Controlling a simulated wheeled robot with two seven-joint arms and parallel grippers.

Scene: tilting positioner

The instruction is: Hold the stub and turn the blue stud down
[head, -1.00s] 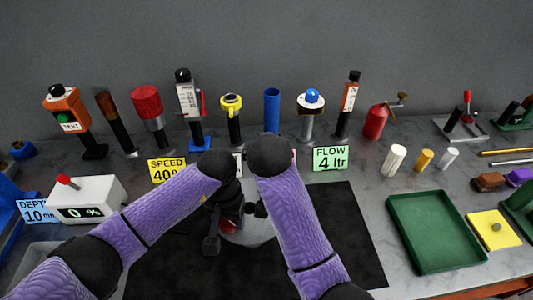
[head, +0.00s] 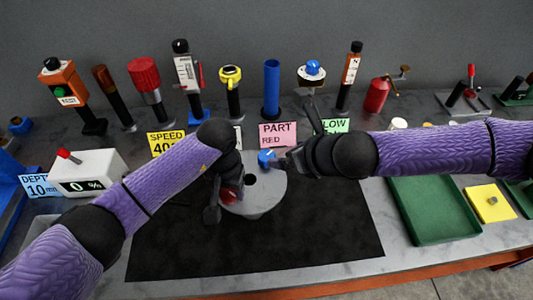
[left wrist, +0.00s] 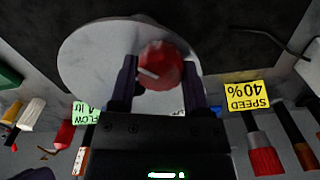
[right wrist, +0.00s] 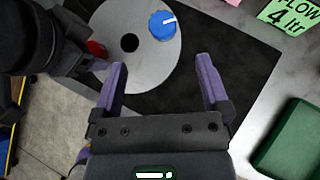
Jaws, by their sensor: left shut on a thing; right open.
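A round grey plate (head: 262,200) with a dark hole in its middle stands over the black mat. The red stub (left wrist: 165,68), with a white mark on its top, rises near the plate's edge. My left gripper (head: 228,203) is shut on it, with one finger on each side. The blue stud (right wrist: 163,26), also with a white mark, rises elsewhere on the plate. It also shows in the head view (head: 265,158). My right gripper (right wrist: 162,82) is open and empty. The blue stud lies ahead of its fingertips, between their lines but apart from them.
The black mat (head: 330,235) is otherwise clear. A pink PART RED card (head: 277,135) stands behind the plate. A green tray (head: 430,235) lies to the right. Several upright tools line the back, and a white box with a red lever (head: 90,172) stands left.

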